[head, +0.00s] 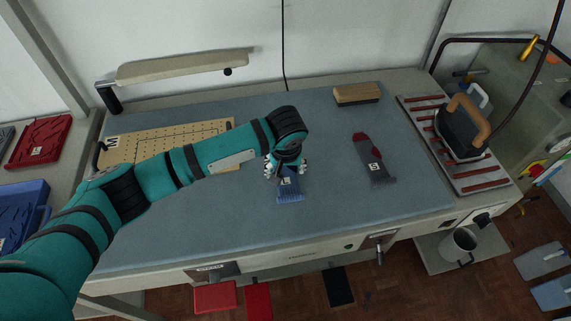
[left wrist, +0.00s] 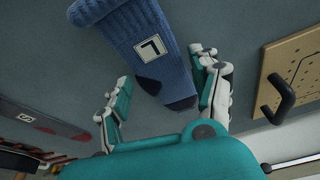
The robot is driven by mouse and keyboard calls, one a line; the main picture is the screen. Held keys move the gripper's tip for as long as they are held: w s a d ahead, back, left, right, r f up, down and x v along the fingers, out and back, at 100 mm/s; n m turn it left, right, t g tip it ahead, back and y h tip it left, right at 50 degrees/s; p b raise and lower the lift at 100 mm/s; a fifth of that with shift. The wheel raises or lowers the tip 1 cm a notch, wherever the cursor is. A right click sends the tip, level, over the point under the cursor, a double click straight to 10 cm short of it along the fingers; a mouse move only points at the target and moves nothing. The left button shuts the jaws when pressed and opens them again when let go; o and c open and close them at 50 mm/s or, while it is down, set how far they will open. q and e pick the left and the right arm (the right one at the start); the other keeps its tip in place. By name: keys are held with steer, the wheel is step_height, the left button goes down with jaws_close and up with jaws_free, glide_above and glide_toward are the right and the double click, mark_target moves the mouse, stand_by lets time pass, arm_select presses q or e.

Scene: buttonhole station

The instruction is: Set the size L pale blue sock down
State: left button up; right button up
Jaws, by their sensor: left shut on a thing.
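The size L sock is blue with a dark toe patch and a white L label. In the head view the sock (head: 290,192) hangs out from under my left gripper (head: 285,168), over the front middle of the table. In the left wrist view the sock (left wrist: 150,45) runs between the two fingers of my left gripper (left wrist: 162,88), its toe end nearest the palm. The gripper is shut on the sock. Whether the sock touches the blue-grey table top (head: 330,220) I cannot tell. My right gripper is out of view.
A grey sock with red patches and an S label (head: 376,172) lies to the right. A wooden block (head: 357,93) lies at the back. A perforated board (head: 190,132) is partly behind my arm. An iron (head: 462,130) stands on a rack at right. The front table middle is clear.

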mark_target(286, 183)
arm_select(q)
steer(key=o, duration=1)
steer(key=shift+c, duration=0.2)
steer(key=shift+r, duration=0.1)
steer(key=b+v, duration=0.1)
steer(key=v, duration=1.1)
